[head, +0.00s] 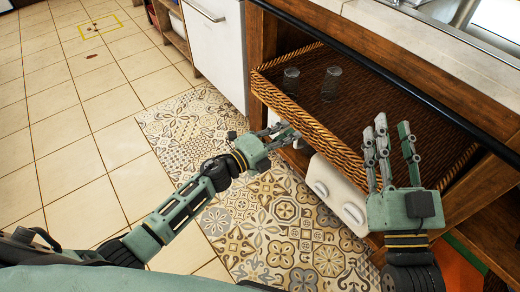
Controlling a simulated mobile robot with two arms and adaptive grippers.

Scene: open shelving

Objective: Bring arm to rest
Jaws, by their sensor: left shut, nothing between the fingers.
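My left gripper (288,134) is shut and empty. It appears just in front of the near left rim of the wicker tray (312,128); I cannot tell whether it touches the tray. My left arm reaches in from the lower left, extended over the patterned mat. My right gripper (394,125) is raised at the right, fingers pointing up the picture, with a gap between the fingers and nothing seen in them.
Two clear glasses (291,79) (331,83) stand in the tray on the wooden shelf. A dark bar (400,75) runs along the counter edge.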

